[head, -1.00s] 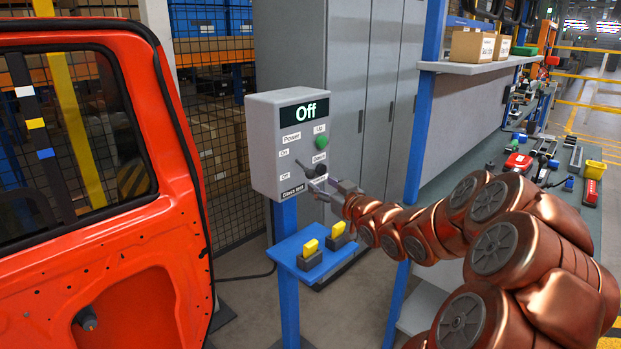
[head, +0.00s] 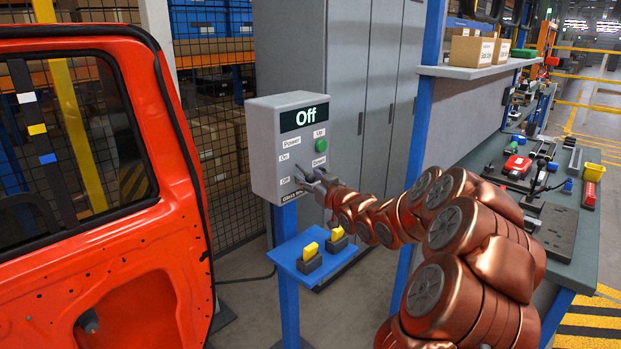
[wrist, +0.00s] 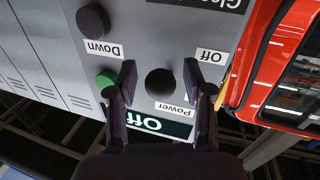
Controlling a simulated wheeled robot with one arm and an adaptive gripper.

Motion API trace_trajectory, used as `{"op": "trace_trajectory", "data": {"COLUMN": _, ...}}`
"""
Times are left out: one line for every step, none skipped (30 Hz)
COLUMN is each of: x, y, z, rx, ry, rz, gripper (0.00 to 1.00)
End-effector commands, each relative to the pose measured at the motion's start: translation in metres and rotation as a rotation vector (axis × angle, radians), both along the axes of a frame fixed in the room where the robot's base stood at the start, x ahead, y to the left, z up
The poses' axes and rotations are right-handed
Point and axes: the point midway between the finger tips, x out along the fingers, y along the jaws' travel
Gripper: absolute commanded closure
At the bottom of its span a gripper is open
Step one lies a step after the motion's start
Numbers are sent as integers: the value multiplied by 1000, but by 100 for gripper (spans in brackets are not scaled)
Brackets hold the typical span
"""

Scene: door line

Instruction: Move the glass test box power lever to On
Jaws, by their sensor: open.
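The grey glass test box (head: 262,150) stands on a blue post, and its display (head: 304,116) reads "Off". The dark power lever (head: 302,171) sticks out of its front near the "On" and "Off" labels, partly hidden by my gripper. My gripper (head: 308,182) is at the lower front of the box. In the wrist view, which is upside down, my open gripper (wrist: 160,82) has one finger on each side of the lever's round black knob (wrist: 160,83). Gaps show between knob and fingers; contact is not visible.
The green Up button (head: 321,145) sits right of the lever; the black Down button (wrist: 93,20) shows in the wrist view. Below the box is a blue shelf (head: 300,268) with two yellow-topped blocks. A red vehicle door (head: 185,190) stands at the left, a workbench (head: 575,225) at the right.

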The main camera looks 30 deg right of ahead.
Motion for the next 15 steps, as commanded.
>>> {"op": "trace_trajectory", "data": {"x": 1, "y": 0, "z": 0, "rx": 0, "ry": 0, "rz": 0, "gripper": 49}}
{"op": "trace_trajectory", "data": {"x": 1, "y": 0, "z": 0, "rx": 0, "ry": 0, "rz": 0, "gripper": 49}}
{"op": "trace_trajectory", "data": {"x": 0, "y": 0, "z": 0, "rx": 0, "ry": 0, "rz": 0, "gripper": 49}}
{"op": "trace_trajectory", "data": {"x": 0, "y": 0, "z": 0, "rx": 0, "ry": 0, "rz": 0, "gripper": 49}}
{"op": "trace_trajectory", "data": {"x": 0, "y": 0, "z": 0, "rx": 0, "ry": 0, "rz": 0, "gripper": 49}}
{"op": "trace_trajectory", "data": {"x": 0, "y": 0, "z": 0, "rx": 0, "ry": 0, "rz": 0, "gripper": 49}}
{"op": "trace_trajectory", "data": {"x": 0, "y": 0, "z": 0, "rx": 0, "ry": 0, "rz": 0, "gripper": 50}}
{"op": "trace_trajectory", "data": {"x": 0, "y": 0, "z": 0, "rx": 0, "ry": 0, "rz": 0, "gripper": 53}}
{"op": "trace_trajectory", "data": {"x": 0, "y": 0, "z": 0, "rx": 0, "ry": 1, "rz": 0, "gripper": 57}}
{"op": "trace_trajectory", "data": {"x": 0, "y": 0, "z": 0, "rx": 0, "ry": 1, "rz": 0, "gripper": 60}}
{"op": "trace_trajectory", "data": {"x": 0, "y": 0, "z": 0, "rx": 0, "ry": 1, "rz": 0, "gripper": 64}}
{"op": "trace_trajectory", "data": {"x": 0, "y": 0, "z": 0, "rx": 1, "ry": 1, "rz": 0, "gripper": 68}}
{"op": "trace_trajectory", "data": {"x": 0, "y": 0, "z": 0, "rx": 1, "ry": 1, "rz": 0, "gripper": 71}}
{"op": "trace_trajectory", "data": {"x": 0, "y": 0, "z": 0, "rx": 1, "ry": 1, "rz": 0, "gripper": 74}}
{"op": "trace_trajectory", "data": {"x": 0, "y": 0, "z": 0, "rx": 0, "ry": 1, "rz": 0, "gripper": 78}}
